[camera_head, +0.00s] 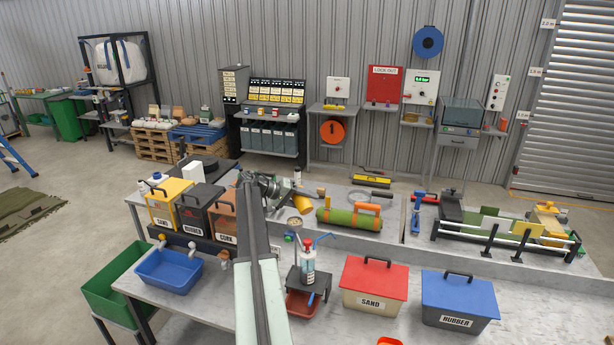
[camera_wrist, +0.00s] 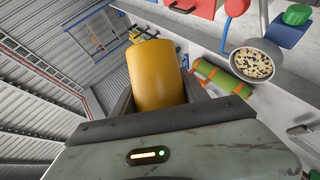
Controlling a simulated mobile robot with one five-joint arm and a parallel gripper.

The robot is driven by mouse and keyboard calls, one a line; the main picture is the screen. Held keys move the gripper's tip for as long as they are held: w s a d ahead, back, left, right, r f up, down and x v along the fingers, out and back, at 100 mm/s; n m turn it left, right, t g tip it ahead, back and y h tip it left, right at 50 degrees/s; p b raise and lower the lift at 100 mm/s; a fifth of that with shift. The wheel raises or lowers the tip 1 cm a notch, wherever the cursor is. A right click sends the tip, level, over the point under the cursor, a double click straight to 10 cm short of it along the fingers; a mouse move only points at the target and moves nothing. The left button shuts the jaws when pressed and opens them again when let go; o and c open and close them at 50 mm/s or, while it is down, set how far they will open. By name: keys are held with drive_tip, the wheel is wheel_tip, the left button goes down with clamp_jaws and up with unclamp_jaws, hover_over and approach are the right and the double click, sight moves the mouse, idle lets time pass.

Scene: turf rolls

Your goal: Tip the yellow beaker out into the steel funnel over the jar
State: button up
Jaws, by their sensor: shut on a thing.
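My gripper (camera_wrist: 160,98) is shut on the yellow beaker (camera_wrist: 156,75), which fills the space between the fingers in the wrist view. In the head view the beaker (camera_head: 303,204) shows tilted beyond the end of my arm, which hides part of the gripper. Its mouth and contents cannot be made out. A round steel funnel (camera_head: 296,222) stands just in front of the beaker in the head view, apart from it in the picture. The wrist view shows the funnel (camera_wrist: 237,57) holding speckled grains. The jar below it is not clearly seen.
Yellow, black and orange bins (camera_head: 168,207) stand left of my arm. A bottle (camera_head: 308,262) stands on a black stand in front. Red-lidded (camera_head: 375,280) and blue-lidded (camera_head: 459,297) boxes are nearer right.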

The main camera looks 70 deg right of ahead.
drive_tip(key=shift+w+d+r+m, duration=0.3)
drive_tip(key=shift+w+d+r, duration=0.1)
drive_tip(key=shift+d+r, duration=0.15)
drive_tip(key=shift+s+a+r+m+t+h+p, duration=0.3)
drive_tip(key=shift+s+a+m+t+p, duration=0.15)
drive_tip(key=shift+p, duration=0.25)
drive_tip(key=shift+s+a+r+m+t+h+p, duration=0.3)
drive_tip(key=shift+m+t+h, duration=0.1)
drive_tip(key=shift+m+t, duration=0.15)
drive_tip(key=shift+s+a+r+m+t+h+p, duration=0.15)
drive_tip(key=shift+s+a+m+t+h, duration=0.1)
drive_tip(key=shift+m+t+h, duration=0.25)
drive_tip(key=shift+s+a+r+m+t+h+b, duration=0.15)
drive_tip(key=shift+m+t+h+b, duration=0.15)
drive_tip(key=shift+m, duration=0.3)
drive_tip(key=shift+s+a+r+m+t+h+b, duration=0.15)
drive_tip(key=shift+m+t+h, duration=0.2)
drive_tip(key=shift+m, duration=0.25)
drive_tip(key=shift+s+r+m+t+h+b, duration=0.1)
drive_tip(key=shift+r+m+t+h+b, duration=0.2)
drive_tip(key=shift+m+h, duration=0.35)
drive_tip(key=shift+d+r, duration=0.1)
